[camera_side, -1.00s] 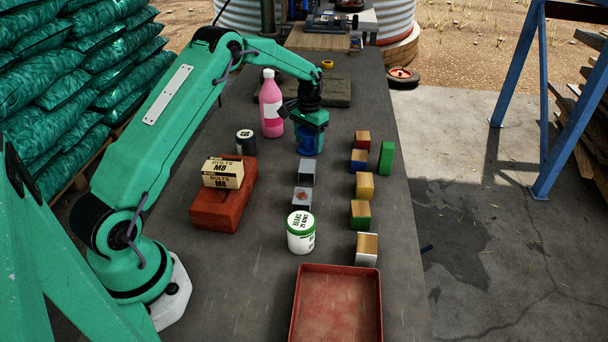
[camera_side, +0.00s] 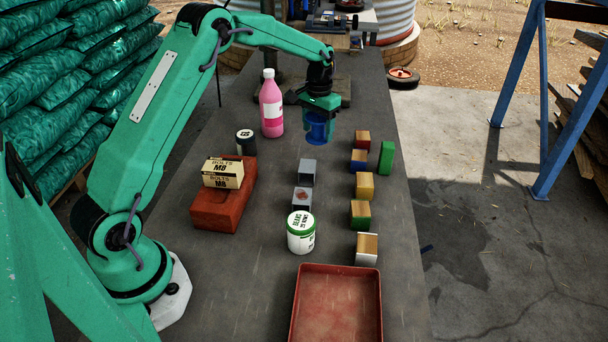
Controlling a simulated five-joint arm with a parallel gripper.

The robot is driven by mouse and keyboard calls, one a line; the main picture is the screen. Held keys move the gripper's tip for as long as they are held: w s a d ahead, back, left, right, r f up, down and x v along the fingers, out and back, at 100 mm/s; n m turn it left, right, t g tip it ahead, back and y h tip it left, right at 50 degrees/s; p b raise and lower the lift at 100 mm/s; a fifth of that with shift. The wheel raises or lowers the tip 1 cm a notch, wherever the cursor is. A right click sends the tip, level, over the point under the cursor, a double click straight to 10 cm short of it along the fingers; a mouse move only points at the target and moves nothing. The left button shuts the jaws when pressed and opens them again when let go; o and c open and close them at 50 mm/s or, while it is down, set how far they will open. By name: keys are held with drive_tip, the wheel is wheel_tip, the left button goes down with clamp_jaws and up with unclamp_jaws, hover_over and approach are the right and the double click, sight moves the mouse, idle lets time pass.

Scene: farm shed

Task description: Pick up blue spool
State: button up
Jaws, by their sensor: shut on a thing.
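The blue spool (camera_side: 318,129) is a small blue cylinder in the side view, near the far middle of the bench. My gripper (camera_side: 319,112) is shut on the spool and points down. It holds the spool above the bench top, apart from the blocks in front of it. The far side of the spool and part of its top are hidden by the jaws.
A pink bottle (camera_side: 271,104) stands close left of my gripper. Several small blocks, such as a green one (camera_side: 387,158), stand nearer.

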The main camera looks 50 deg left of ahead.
drive_tip(key=s+d+r, duration=0.1)
drive_tip(key=d+r, duration=0.2)
drive_tip(key=d, duration=0.3)
drive_tip(key=shift+s+r, duration=0.2)
drive_tip(key=shift+r, duration=0.15)
